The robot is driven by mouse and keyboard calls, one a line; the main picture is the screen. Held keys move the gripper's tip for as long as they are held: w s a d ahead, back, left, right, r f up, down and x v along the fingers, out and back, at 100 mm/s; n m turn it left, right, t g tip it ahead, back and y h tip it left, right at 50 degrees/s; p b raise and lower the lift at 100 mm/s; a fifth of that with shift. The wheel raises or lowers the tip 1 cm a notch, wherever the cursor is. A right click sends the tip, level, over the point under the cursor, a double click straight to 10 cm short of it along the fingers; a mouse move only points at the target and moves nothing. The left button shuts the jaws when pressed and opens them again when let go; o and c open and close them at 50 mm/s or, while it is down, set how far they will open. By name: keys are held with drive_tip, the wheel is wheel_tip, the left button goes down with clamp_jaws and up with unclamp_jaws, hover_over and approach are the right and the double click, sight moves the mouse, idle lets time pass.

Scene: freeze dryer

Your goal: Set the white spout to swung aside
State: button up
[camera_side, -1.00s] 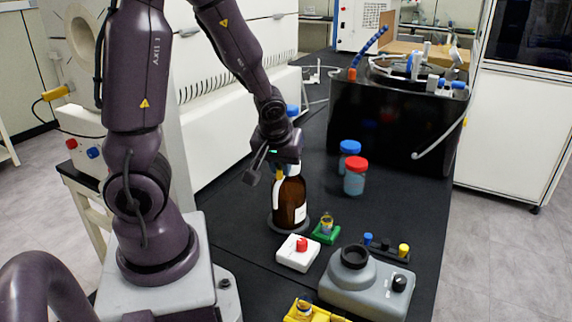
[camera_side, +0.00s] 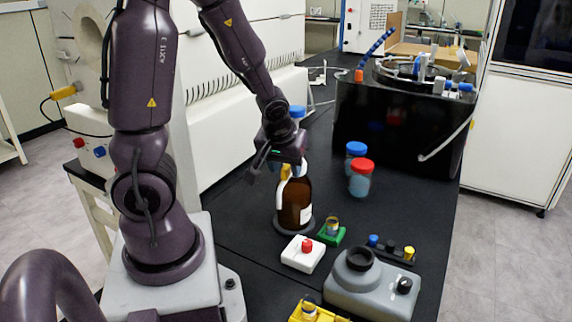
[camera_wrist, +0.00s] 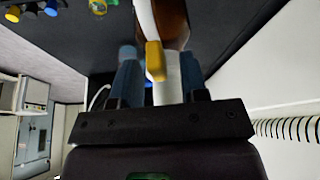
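A brown bottle (camera_side: 295,203) with a white label stands upright on a dark round base on the black bench. Its white spout (camera_side: 283,188) with a yellow tip shows at the bottle's upper left, just under my gripper (camera_side: 281,163). In the wrist view, the yellow tip (camera_wrist: 155,62) and a white part (camera_wrist: 167,92) lie between the two blue-grey fingers of my gripper (camera_wrist: 158,82). The fingers stand apart, with a narrow gap on the left; contact on the right is unclear. The bottle's top is partly hidden by my gripper.
A red-capped jar (camera_side: 361,180) and a blue-capped jar (camera_side: 355,152) stand behind, right of the bottle. A white block with a red knob (camera_side: 303,255), a green holder (camera_side: 331,236) and a grey device (camera_side: 374,288) stand in front. A black tank (camera_side: 400,128) is farther back.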

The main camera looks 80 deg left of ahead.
drive_tip(key=v, duration=1.3)
drive_tip(key=shift+w+a, duration=0.1)
drive_tip(key=s+d+r+m+t+h, duration=0.1)
drive_tip(key=d+r+m+h, duration=0.1)
drive_tip(key=d+m, duration=0.3)
drive_tip(key=s+d+r+m+t+h, duration=0.1)
drive_tip(key=d+r+m, duration=0.1)
drive_tip(key=d+m, duration=0.3)
drive_tip(key=d, duration=0.3)
drive_tip(key=shift+r+m+t+h, duration=0.3)
drive_tip(key=shift+m+t+h, duration=0.1)
drive_tip(key=shift+o, duration=0.4)
drive_tip(key=shift+s, duration=0.1)
idle(1.7)
